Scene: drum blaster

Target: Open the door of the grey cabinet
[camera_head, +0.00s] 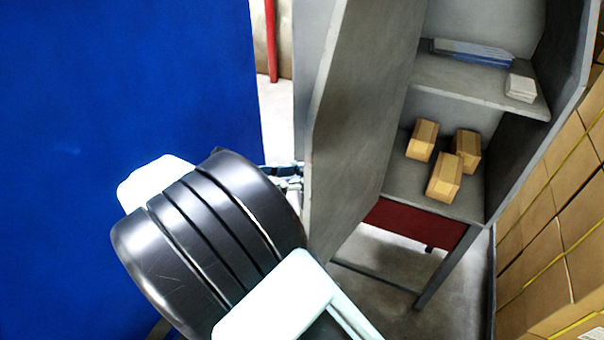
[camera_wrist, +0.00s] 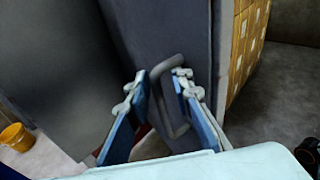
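The grey cabinet (camera_head: 480,85) stands at the right of the head view. Its door (camera_head: 358,110) is swung open, with the inside showing. The door's outer face and its bent handle (camera_wrist: 172,105) show in the wrist view. My gripper (camera_wrist: 158,84) is open, its two fingers apart on either side of the handle. The handle looks closer to the right finger; whether they touch is unclear.
Inside the cabinet are three small cardboard boxes (camera_head: 445,177) and a white stack (camera_head: 520,88) on a shelf. Stacked cartons (camera_head: 550,210) stand close at the right. A large blue surface (camera_head: 90,90) fills the left. A yellow bucket (camera_wrist: 17,137) stands on the floor.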

